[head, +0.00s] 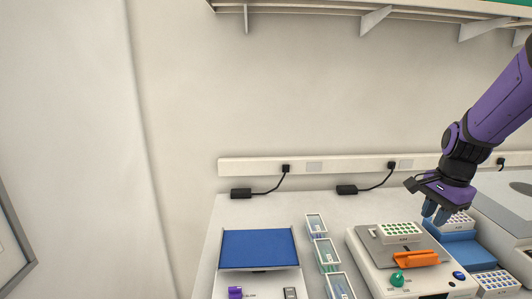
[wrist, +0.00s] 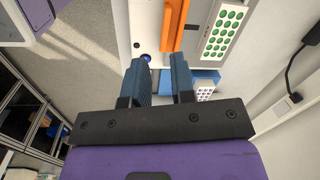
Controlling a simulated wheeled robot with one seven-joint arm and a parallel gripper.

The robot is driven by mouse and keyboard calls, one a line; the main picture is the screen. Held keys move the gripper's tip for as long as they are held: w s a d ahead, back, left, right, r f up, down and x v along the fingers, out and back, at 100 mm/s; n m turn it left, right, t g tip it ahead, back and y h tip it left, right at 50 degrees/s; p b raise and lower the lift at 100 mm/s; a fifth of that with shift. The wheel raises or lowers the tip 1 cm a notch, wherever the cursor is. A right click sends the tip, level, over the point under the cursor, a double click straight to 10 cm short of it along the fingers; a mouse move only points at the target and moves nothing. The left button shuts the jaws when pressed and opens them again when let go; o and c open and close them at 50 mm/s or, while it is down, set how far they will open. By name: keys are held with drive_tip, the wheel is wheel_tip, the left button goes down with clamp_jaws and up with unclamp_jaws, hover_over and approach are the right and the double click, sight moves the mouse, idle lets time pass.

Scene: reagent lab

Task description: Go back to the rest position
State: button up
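My gripper (head: 435,212) is at the right of the head view, above the bench and over the right side of a white instrument (head: 366,262). In the wrist view, the two blue fingers of my gripper (wrist: 160,70) stand apart with a gap between them. Nothing is held in that gap. Below them are the instrument, an orange handle (wrist: 173,28) and a rack with green caps (wrist: 222,35). The handle also shows in the head view (head: 417,259).
A blue-topped device (head: 258,247) stands at the left of the bench. Several clear boxes (head: 325,252) stand in a row beside it. Blue racks (head: 468,254) stand right of the instrument. A shelf (head: 330,12) hangs above.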

drive_tip(key=s+a+r+n+t, duration=0.2)
drive_tip(key=s+a+r+n, duration=0.3)
drive_tip(key=s, duration=0.5)
drive_tip(key=s+a+r+n+t, duration=0.2)
drive_tip(key=s+a+r+n, duration=0.2)
drive_tip(key=s+r+n, duration=0.5)
drive_tip(key=shift+s+a+r+h, duration=0.25)
drive_tip(key=shift+s+a+h, duration=0.15)
